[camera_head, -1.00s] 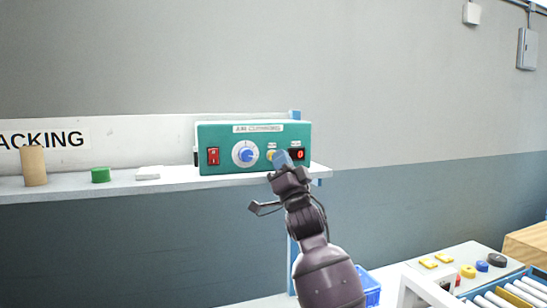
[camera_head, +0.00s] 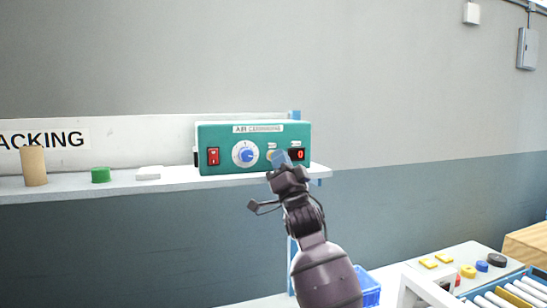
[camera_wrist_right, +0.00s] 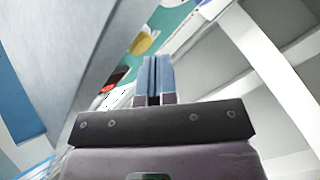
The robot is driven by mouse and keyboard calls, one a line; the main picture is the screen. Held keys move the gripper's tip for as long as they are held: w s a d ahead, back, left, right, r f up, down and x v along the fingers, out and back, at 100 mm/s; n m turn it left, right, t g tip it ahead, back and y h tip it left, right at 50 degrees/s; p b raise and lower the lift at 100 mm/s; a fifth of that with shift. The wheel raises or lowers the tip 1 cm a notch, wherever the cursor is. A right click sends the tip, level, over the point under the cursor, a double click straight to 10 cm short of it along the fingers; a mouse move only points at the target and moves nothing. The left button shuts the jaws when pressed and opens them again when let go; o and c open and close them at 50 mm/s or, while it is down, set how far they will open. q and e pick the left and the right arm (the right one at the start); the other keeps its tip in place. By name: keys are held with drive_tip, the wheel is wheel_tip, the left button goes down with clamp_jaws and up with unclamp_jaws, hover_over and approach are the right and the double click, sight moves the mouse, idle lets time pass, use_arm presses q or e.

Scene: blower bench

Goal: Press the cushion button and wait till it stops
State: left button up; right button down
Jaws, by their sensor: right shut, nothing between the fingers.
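The teal air cushion machine (camera_head: 220,137) stands on the shelf in the head view. Its front has a red rocker switch (camera_head: 213,157), a dial with a blue knob (camera_head: 246,154), a yellow button (camera_head: 270,155) and a small display (camera_head: 297,155) with a red digit that looks like 0. My right gripper (camera_head: 281,159) is shut and empty, with its blue fingertips in front of the panel, partly covering the yellow button. In the right wrist view the yellow button (camera_wrist_right: 143,42) shows just beyond the shut fingers (camera_wrist_right: 154,75); I cannot tell whether they touch it. My left gripper is not in view.
On the shelf (camera_head: 100,189), left of the machine, stand a brown cardboard roll (camera_head: 33,166), a green round piece (camera_head: 100,175) and a white flat piece (camera_head: 148,173). Below right are a blue crate (camera_head: 371,291), a button panel (camera_head: 470,268) and a roller conveyor (camera_head: 505,296).

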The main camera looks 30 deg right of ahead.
drive_tip(key=shift+w+d, duration=0.1)
drive_tip(key=shift+w, duration=0.2)
idle(0.5)
drive_tip(key=shift+r, duration=0.4)
idle(0.5)
drive_tip(key=shift+s, duration=0.1)
drive_tip(key=shift+s+f+p, duration=0.3)
drive_tip(key=shift+p, duration=0.05)
idle(0.4)
